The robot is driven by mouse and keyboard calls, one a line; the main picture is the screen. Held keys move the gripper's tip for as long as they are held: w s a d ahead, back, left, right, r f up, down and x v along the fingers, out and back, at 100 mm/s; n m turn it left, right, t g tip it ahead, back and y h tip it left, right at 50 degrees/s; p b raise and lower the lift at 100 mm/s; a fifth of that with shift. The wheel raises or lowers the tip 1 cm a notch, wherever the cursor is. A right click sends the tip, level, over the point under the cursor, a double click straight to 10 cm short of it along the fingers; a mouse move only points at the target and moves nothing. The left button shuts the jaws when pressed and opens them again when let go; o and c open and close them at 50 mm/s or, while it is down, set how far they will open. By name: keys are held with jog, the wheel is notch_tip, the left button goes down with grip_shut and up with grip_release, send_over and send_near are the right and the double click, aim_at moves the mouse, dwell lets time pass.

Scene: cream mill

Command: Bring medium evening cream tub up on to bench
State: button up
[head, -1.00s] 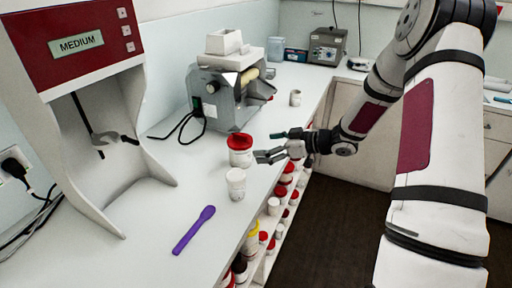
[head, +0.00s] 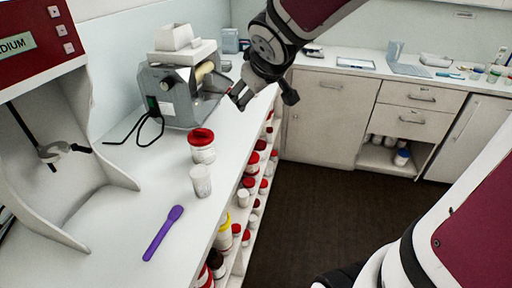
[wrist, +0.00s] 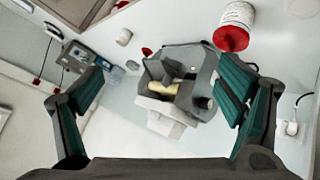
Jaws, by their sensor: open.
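A white tub with a red lid (head: 202,146) stands upright on the bench (head: 130,190), next to a smaller white tub with a pale lid (head: 201,181). The red-lidded tub also shows in the wrist view (wrist: 235,25). More tubs with red, yellow, white and dark lids (head: 250,186) stand on the shelf below the bench edge. Their labels are too small to read, so I cannot tell which is the medium evening cream. My gripper (head: 240,96) is above the bench's right edge, beyond the red-lidded tub. In the wrist view, its green-padded fingers (wrist: 163,85) are spread and empty.
A grey roller mill (head: 180,85) stands on the bench behind the tubs. A purple spatula (head: 164,232) lies at the front. A red and white machine marked MEDIUM (head: 35,50) stands at left. Dark floor (head: 325,210) is clear between bench and drawers (head: 330,120).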

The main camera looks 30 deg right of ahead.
jog(key=s+a+m+g+y, duration=0.1)
jog(key=s+a, duration=0.4)
jog(key=s, duration=0.6)
jog(key=s+a+m+g+y, duration=0.1)
jog(key=s+a, duration=0.4)
jog(key=s, duration=0.6)
jog(key=shift+s+a+f+g+y, duration=0.25)
jog(key=shift+g+y, duration=0.35)
jog(key=shift+g, duration=0.3)
